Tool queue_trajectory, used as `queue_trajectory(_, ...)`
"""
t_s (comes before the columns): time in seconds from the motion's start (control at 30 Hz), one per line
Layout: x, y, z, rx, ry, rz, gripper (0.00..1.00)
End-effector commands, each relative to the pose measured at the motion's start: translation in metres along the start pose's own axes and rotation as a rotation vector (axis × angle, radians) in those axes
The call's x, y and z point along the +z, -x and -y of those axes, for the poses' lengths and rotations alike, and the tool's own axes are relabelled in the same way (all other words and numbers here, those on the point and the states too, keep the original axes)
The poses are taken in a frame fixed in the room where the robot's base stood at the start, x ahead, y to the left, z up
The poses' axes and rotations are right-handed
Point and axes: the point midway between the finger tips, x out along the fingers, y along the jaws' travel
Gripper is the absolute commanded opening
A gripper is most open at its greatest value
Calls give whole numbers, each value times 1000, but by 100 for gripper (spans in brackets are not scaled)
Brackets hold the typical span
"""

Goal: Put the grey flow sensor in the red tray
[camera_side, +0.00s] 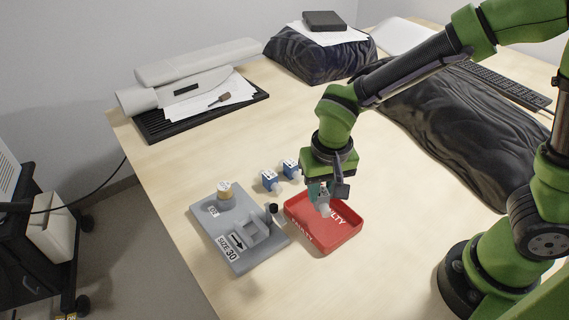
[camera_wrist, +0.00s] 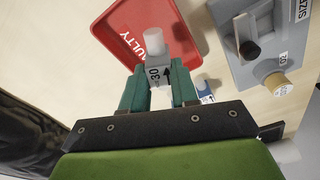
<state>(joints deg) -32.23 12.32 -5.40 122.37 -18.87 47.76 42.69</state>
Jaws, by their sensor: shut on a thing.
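The grey flow sensor (camera_wrist: 157,72) is held between the fingers of my gripper (camera_wrist: 159,84); it carries a "30" and an arrow mark, and a pale round end points away from the gripper. In the side view the sensor (camera_side: 323,204) hangs below my gripper (camera_side: 325,190), over the back part of the red tray (camera_side: 337,243). The tray is marked "FAULTY" and also shows in the wrist view (camera_wrist: 112,24). I cannot tell for certain whether the sensor touches the tray floor. No other thing is visible in the tray.
A grey fixture plate (camera_side: 224,247) marked "SIZE 30" stands left of the tray, with a tan-capped part (camera_side: 225,190) and a black knob (camera_side: 271,208). Two blue sensors (camera_side: 269,181) (camera_side: 290,168) stand behind the tray. The front table is clear.

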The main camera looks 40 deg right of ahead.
Motion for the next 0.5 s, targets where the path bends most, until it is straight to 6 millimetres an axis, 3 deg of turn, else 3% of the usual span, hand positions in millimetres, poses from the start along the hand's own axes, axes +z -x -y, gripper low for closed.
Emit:
queue_trajectory(0.2, 5, -31, -1, 4, 0, 3, 0)
queue_trajectory(0.5, 4, -35, 0, 1, 0, 0, 0)
